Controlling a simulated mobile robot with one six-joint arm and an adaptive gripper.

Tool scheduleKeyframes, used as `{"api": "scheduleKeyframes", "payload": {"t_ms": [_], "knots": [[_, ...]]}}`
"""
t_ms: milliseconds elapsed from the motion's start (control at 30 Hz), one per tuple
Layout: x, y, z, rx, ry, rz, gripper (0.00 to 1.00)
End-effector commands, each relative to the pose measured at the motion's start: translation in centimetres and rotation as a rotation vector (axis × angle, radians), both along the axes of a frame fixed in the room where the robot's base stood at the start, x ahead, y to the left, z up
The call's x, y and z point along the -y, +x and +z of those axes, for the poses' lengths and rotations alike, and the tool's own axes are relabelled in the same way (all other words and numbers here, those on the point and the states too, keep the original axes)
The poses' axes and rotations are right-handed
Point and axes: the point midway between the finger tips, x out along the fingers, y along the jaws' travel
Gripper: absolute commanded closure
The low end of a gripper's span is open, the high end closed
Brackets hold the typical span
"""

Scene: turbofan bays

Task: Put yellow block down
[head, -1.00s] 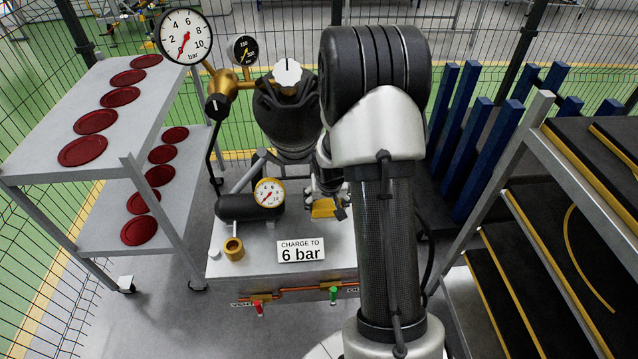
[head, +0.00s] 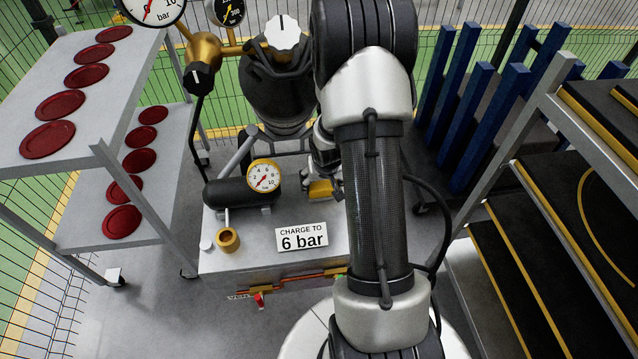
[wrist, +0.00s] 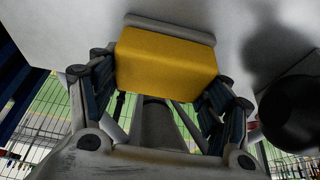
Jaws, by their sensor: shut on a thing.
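The yellow block (head: 320,190) is at the right rear part of the pale cart top (head: 240,258), right of the small round gauge. My gripper (wrist: 164,85) is shut on the block, with one finger on each side of it in the wrist view. The block (wrist: 166,60) fills the space between the fingers there. A grey strip lies along its far edge, against the pale surface. In the head view my gripper (head: 324,180) and arm hide part of the block. I cannot tell whether the block touches the cart top.
On the cart stand a black cylinder with a gauge (head: 264,176), a brass cup (head: 228,240) and a "CHARGE TO 6 bar" sign (head: 302,238). A dark vessel (head: 285,95) stands behind. Shelves with red discs (head: 52,104) are left; a dark stepped rack (head: 510,262) is right.

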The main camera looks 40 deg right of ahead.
Motion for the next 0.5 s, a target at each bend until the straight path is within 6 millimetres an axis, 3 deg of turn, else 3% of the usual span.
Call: {"api": "scheduleKeyframes", "payload": {"t_ms": [300, 333, 500], "knots": [[0.04, 0.06, -0.25, 0.001, -0.001, 0.000, 0.69], [0.03, 0.04, -0.15, 0.001, -0.001, 0.000, 0.27], [0.02, 0.04, -0.09, 0.001, -0.001, 0.000, 0.16]]}}
